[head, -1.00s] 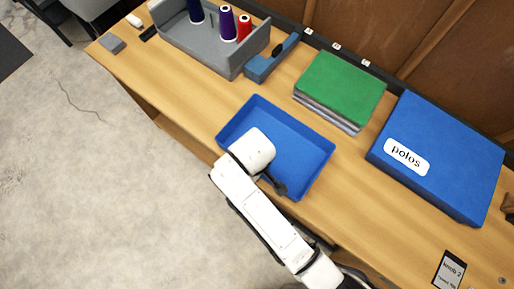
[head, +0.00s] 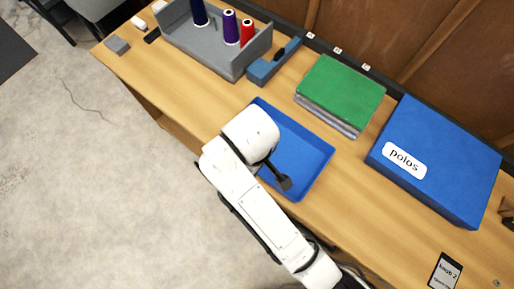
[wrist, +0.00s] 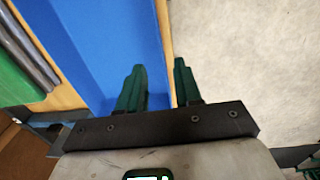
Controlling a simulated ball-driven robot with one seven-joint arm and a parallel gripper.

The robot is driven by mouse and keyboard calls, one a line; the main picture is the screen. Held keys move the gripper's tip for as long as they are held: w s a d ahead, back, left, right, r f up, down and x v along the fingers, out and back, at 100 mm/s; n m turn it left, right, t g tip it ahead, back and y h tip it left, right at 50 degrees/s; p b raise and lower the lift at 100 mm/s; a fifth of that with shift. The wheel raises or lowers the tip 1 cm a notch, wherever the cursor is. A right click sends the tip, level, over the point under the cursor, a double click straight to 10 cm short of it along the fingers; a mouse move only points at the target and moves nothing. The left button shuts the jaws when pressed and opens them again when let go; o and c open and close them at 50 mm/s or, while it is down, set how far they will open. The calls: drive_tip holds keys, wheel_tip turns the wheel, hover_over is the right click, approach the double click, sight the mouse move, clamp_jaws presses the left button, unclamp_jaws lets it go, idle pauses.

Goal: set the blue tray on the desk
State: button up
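The blue tray (head: 312,150) is a shallow open box. It lies on the wooden desk (head: 225,95) near the front edge, and my white arm covers its left part in the head view. The wrist view shows the tray (wrist: 95,35) close up, with its long side wall running up the picture. My gripper (wrist: 158,68) is open, with its two dark green fingers apart. The left finger shows over the tray and the right finger beyond its outer wall, over the desk edge and floor. I cannot tell whether they touch the wall. The tray looks empty where visible.
A green-topped stack (head: 340,85) lies behind the tray. A large blue "polos" box (head: 440,160) is to the right. A grey holder with thread cones (head: 215,50) and a blue-grey tool (head: 272,65) stand at the back left. Bare desk lies left of the tray.

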drive_tip(key=shift+r, duration=0.4)
drive_tip(key=s+d+f+m, duration=0.1)
drive_tip(key=d, duration=0.4)
drive_tip(key=s+d+f+m, duration=0.1)
drive_tip(key=d+m, duration=0.1)
drive_tip(key=d, duration=0.3)
drive_tip(key=s+d+f+m, duration=0.1)
drive_tip(key=d+m, duration=0.1)
drive_tip(key=d, duration=0.3)
drive_tip(key=shift+s+d, duration=0.1)
drive_tip(key=s+d+m, duration=0.6)
drive_tip(key=s+d, duration=0.4)
drive_tip(key=d, duration=0.2)
drive_tip(key=shift+d+t, duration=0.3)
drive_tip(key=shift+t, duration=0.1)
